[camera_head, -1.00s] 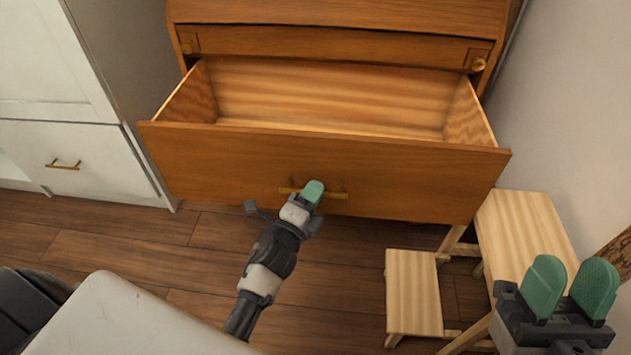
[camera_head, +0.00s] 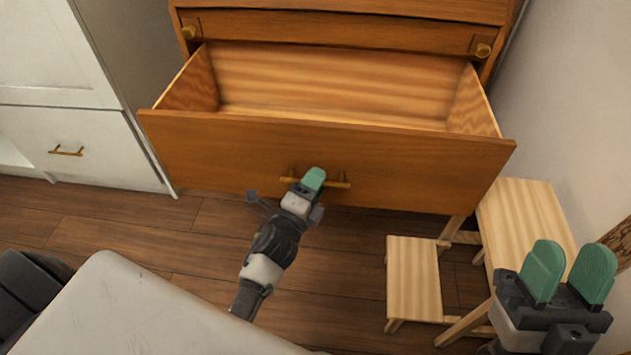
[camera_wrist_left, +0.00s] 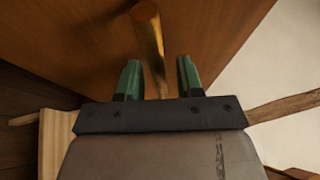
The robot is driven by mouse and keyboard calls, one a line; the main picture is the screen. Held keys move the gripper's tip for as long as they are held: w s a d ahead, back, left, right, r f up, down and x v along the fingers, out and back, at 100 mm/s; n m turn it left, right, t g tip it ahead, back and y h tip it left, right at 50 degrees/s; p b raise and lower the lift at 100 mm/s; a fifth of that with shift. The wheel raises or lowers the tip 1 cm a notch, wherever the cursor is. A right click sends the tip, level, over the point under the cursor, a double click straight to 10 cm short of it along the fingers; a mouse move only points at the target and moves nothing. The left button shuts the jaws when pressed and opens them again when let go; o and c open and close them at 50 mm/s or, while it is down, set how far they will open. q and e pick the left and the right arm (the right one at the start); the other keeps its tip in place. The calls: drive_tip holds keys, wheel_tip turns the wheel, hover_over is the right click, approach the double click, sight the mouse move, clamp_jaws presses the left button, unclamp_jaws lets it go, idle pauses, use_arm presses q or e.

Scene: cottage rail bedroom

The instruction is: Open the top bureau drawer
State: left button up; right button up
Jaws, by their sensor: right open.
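The wooden bureau (camera_head: 340,12) stands at the top of the head view. My left gripper (camera_head: 313,180) is at this handle. In the left wrist view, its green fingers (camera_wrist_left: 160,82) stand apart on either side of the brass handle (camera_wrist_left: 150,45), with gaps showing. My right gripper (camera_head: 566,272) is open and empty at the lower right, above a wooden step stool, away from the drawer.
A pale step stool (camera_head: 413,275) stands on the floor below the drawer's right side. A white cabinet (camera_head: 100,165) stands close to the left of the bureau. A white surface (camera_head: 130,305) fills the lower left. Wooden floor (camera_head: 215,235) shows between. A wall rises at right.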

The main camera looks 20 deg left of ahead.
use_arm(q)
drive_tip(key=p+v, duration=0.1)
drive_tip(key=v, duration=0.9)
drive_tip(key=shift+s+f, duration=0.15)
drive_tip(key=shift+s, duration=0.2)
use_arm(e)
drive_tip(key=w+g, duration=0.1)
drive_tip(key=w+f+g, duration=0.1)
drive_tip(key=w+g+h, duration=0.1)
drive_tip(key=shift+a+f, duration=0.2)
drive_tip(key=shift+f, duration=0.15)
